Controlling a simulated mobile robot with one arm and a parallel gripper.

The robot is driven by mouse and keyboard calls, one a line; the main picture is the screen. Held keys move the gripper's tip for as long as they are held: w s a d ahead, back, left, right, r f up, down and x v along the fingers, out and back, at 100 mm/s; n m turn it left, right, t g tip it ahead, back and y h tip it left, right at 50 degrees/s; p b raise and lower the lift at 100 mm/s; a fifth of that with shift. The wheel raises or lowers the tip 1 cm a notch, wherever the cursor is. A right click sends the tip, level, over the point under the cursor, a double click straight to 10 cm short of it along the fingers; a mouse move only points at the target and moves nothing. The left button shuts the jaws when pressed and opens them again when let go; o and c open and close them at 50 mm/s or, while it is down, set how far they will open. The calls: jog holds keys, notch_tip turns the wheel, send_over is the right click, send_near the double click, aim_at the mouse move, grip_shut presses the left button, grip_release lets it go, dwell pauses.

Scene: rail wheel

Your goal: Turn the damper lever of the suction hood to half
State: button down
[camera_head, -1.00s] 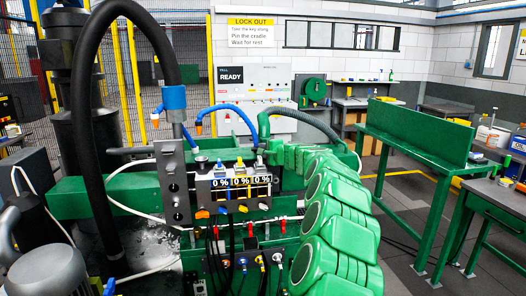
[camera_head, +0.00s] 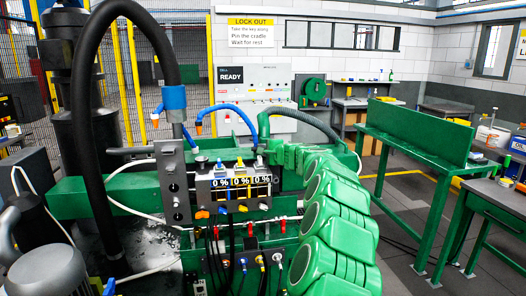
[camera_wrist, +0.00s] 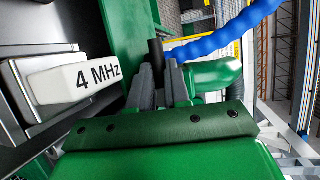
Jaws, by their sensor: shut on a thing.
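In the wrist view, my gripper (camera_wrist: 163,75) has its two grey fingers closed around a short dark upright handle (camera_wrist: 156,48). It looks like the damper lever, but the fingers hide its lower part and its angle cannot be read. In the head view, my green arm reaches to the back of the machine, and my gripper and the lever are not clearly visible there. The suction hood cannot be clearly made out in either view.
A white "4 MHz" block (camera_wrist: 85,77) is close on the left of the wrist view. A blue ribbed hose (camera_wrist: 225,32) passes at upper right. In the head view, a panel with 0 % displays (camera_head: 240,182) and a dark grey hose (camera_head: 305,120) are near my arm. A green bench (camera_head: 415,150) stands right.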

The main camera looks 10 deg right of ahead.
jog(key=shift+r+m+y, duration=0.1)
jog(key=shift+m+y, duration=0.2)
jog(key=shift+m, duration=0.1)
jog(key=c, duration=1.4)
grip_release()
jog(key=shift+s+d, duration=0.1)
jog(key=v, duration=0.7)
jog(key=shift+s, duration=0.25)
